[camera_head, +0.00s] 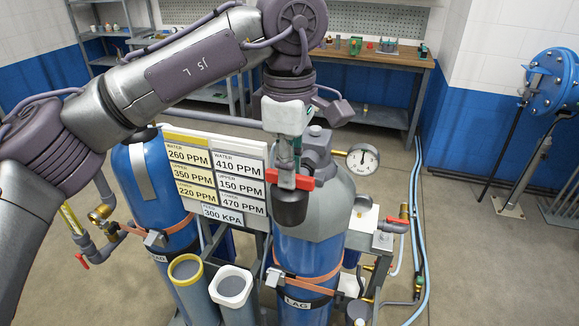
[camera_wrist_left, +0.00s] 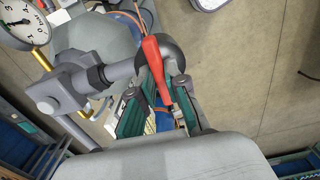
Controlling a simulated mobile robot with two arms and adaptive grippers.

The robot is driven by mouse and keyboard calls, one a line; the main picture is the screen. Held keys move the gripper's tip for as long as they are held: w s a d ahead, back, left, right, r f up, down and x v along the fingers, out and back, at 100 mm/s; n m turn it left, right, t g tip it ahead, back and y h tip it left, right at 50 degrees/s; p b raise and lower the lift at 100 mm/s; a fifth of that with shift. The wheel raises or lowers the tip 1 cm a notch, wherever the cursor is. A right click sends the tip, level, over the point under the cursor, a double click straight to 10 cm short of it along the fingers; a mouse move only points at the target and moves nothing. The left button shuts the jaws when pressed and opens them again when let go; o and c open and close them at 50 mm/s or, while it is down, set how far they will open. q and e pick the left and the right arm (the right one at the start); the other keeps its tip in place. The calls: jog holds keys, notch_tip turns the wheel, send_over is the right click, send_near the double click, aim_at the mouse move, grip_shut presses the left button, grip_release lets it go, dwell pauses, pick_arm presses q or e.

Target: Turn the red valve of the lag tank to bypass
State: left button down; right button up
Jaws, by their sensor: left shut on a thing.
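The lag tank (camera_head: 308,258) is a blue cylinder with a grey top and a "LAG" label, in the middle of the head view. Its red valve handle (camera_head: 303,181) sits at the front of the grey top and lies roughly left to right there. My left gripper (camera_head: 288,163) reaches down from above and is shut on the handle. In the left wrist view the long red handle (camera_wrist_left: 153,62) runs down between the green-padded fingers of the gripper (camera_wrist_left: 158,117). The gripper hides part of the handle in the head view. My right gripper is out of view.
A pressure gauge (camera_head: 362,160) sticks out right of the lag tank. A board of PPM labels (camera_head: 216,170) and another blue tank (camera_head: 150,190) stand to the left. Open cups (camera_head: 232,287) are in front. A workbench (camera_head: 370,58) is behind. Floor at right is largely clear, with hoses.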

pick_arm(q)
jog(key=c, duration=1.2)
grip_release()
jog(key=shift+r, duration=0.1)
notch_tip(320, 180, up, 12)
jog(key=shift+f, duration=0.1)
